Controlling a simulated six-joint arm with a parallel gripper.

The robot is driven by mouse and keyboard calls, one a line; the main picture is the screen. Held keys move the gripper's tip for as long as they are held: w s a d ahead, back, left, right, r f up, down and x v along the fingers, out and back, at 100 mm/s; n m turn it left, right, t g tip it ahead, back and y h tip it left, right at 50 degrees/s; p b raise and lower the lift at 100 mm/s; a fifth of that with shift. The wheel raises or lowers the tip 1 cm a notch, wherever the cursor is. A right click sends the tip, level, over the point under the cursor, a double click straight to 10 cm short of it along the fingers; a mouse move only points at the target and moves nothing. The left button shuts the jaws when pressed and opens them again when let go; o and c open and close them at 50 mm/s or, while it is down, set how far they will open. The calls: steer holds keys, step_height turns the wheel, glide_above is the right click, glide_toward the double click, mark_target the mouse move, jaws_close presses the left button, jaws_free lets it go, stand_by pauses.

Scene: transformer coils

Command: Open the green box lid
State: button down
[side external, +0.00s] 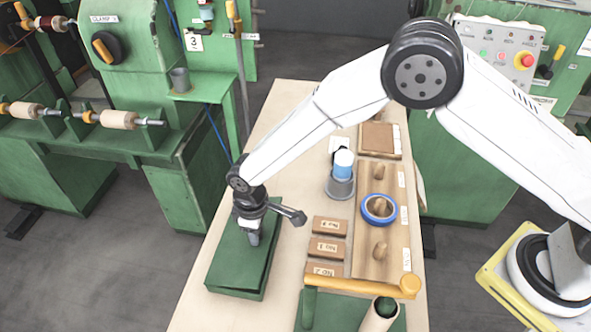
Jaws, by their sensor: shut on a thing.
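The green box (262,283) stands on the left part of the wooden table. Its flat green lid (232,262) lies over the top and looks slightly askew, with a dark line along its right side. My gripper (253,238) points down at the middle of the lid and is shut on it. The fingers are small here, and the exact part they grip is hidden.
Right of the box are wooden blocks (327,248) with labels and a pegged board (368,265) with a blue ring (379,209). A blue and white spool (343,162) stands behind them. Green machines (120,140) stand left.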

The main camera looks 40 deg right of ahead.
steer(key=shift+w+a+r, duration=0.35)
steer(key=shift+w+r, duration=0.05)
steer(key=shift+r, duration=0.3)
